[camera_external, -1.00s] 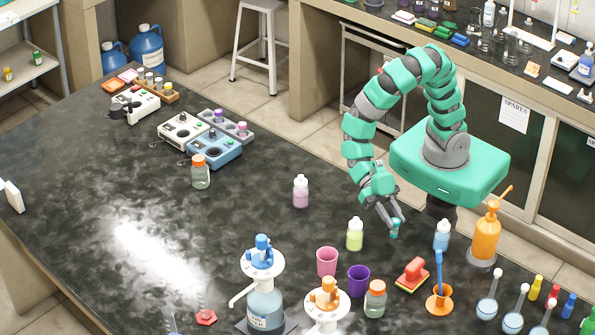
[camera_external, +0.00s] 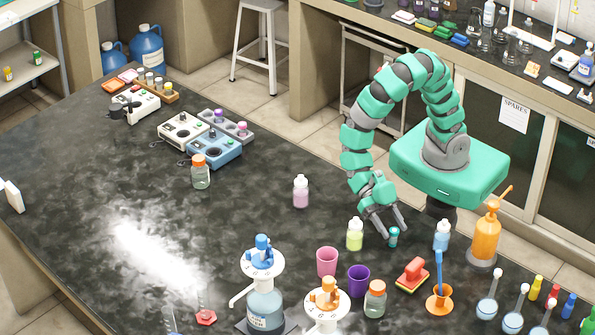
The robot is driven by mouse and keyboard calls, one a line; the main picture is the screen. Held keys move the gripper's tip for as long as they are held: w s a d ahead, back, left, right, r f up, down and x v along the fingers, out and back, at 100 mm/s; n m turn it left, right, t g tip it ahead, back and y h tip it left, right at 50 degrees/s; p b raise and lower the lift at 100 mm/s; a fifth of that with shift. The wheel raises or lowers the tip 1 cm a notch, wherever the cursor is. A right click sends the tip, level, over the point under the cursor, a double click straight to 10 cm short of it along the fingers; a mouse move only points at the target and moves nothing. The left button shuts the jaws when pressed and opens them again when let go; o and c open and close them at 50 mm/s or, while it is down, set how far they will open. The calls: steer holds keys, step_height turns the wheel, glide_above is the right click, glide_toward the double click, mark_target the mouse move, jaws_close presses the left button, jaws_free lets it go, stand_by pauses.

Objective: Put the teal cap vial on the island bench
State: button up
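The small teal cap vial (camera_external: 393,237) stands upright on the dark top of the island bench (camera_external: 260,215), near its back edge. My gripper (camera_external: 395,234) reaches down over it from the robot behind the bench. Its two fingers are spread, one on each side of the vial, with a visible gap at least on the right. The fingers look clear of the vial, though contact on the left side is hard to judge.
A yellow-green bottle (camera_external: 355,235) stands close left of my gripper, and a light blue bottle (camera_external: 442,236) stands to the right. A purple cup (camera_external: 358,280), pink cup (camera_external: 327,261) and red block (camera_external: 411,275) are in front. The bench's left middle is clear.

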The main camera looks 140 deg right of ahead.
steer(key=shift+r, duration=0.15)
steer(key=p+v, duration=0.1)
steer(key=v, duration=1.1)
steer(key=shift+r, duration=0.1)
